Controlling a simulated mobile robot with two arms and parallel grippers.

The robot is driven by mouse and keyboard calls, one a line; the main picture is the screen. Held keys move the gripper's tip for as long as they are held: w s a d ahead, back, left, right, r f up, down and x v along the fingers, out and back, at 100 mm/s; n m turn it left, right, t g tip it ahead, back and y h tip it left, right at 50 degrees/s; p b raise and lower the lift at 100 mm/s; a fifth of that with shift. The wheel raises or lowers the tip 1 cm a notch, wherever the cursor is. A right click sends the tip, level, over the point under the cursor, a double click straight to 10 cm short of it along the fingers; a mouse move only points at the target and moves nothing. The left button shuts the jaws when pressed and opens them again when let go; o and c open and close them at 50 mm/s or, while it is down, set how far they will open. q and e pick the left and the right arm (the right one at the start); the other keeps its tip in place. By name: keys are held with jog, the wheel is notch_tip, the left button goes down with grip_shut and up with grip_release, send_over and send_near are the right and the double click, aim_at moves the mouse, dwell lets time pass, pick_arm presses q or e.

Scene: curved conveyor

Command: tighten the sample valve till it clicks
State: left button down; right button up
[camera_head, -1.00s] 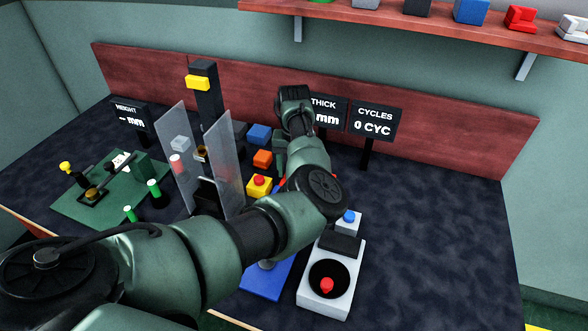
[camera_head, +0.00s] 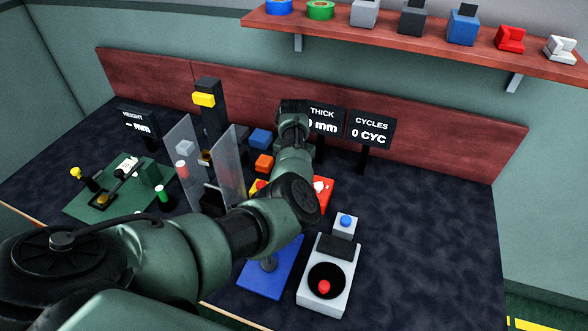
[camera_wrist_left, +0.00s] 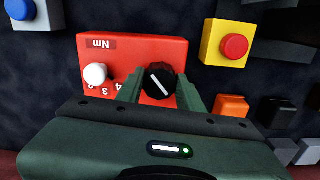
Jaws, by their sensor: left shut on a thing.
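A red box (camera_wrist_left: 132,52) marked "Nm" carries a black knob (camera_wrist_left: 160,82) with a white pointer line, part of a number scale and a white knob (camera_wrist_left: 96,74). My left gripper (camera_wrist_left: 160,88) has its two green fingers on either side of the black knob and is shut on it. Part of the red box (camera_head: 322,192) shows in the head view beside my left arm, which hides the gripper and the black knob there. I see no label naming a sample valve. My right gripper is not in view.
A yellow box with a red button (camera_wrist_left: 234,46) is close by. A white scale-like unit (camera_head: 333,243) and a blue plate (camera_head: 262,283) stand nearer the front. Clear panels (camera_head: 231,165) stand left of my arm. The right of the table (camera_head: 430,230) is clear.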

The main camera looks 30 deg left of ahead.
pick_arm(q)
jog(key=c, duration=0.9)
grip_release()
jog(key=shift+r+b, duration=0.3)
jog(key=shift+r, duration=3.6)
